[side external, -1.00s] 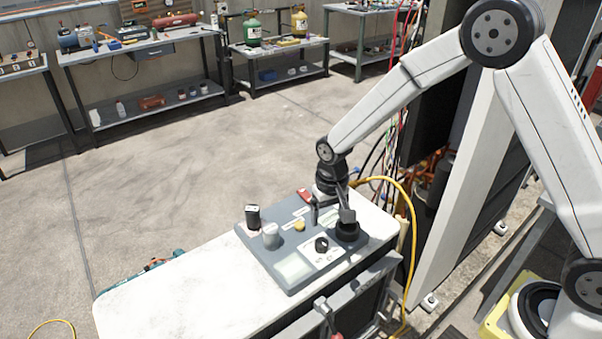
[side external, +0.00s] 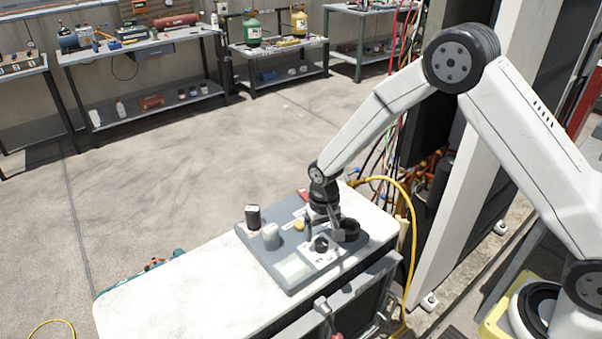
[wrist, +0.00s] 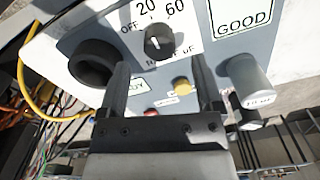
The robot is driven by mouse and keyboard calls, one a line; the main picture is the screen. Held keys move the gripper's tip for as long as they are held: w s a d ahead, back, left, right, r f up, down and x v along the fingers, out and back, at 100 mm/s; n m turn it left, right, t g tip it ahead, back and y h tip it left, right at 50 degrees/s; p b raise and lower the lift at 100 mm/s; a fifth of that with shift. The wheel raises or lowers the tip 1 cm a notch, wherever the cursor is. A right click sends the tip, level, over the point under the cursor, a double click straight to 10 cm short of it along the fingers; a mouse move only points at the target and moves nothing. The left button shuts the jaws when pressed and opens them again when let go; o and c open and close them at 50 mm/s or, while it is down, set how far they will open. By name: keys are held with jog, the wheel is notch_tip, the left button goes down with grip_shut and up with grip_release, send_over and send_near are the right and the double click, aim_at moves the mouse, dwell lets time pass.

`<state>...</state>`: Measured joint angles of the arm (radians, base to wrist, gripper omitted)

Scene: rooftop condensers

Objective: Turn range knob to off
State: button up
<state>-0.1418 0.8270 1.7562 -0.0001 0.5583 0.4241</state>
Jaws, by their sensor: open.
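The range knob (wrist: 160,42) is black with a white mark, on a white plate printed OFF, 20 and 60 in the wrist view. I cannot tell for sure which position its mark points to. In the side view the knob (side external: 320,244) sits on a grey panel (side external: 262,252) on the white bench top. My gripper (wrist: 160,66) is open and empty, its fingers pointing toward the knob, one on either side in the wrist view. In the side view my gripper (side external: 322,228) is just above and behind the knob; contact cannot be made out.
A large black round fitting (wrist: 95,62) stands close beside the knob. A yellow button (wrist: 181,85) and a pale cylinder (wrist: 246,78) are also on the panel. A yellow cable (side external: 408,215) loops at the bench's right. The bench top left of the panel is clear.

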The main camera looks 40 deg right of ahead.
aim_at(321, 241)
jog(key=shift+f, duration=1.6)
grip_shut()
jog(key=shift+n, duration=0.4)
jog(key=n, duration=0.4)
jog(key=shift+n, duration=2.6)
jog(key=shift+r, duration=0.1)
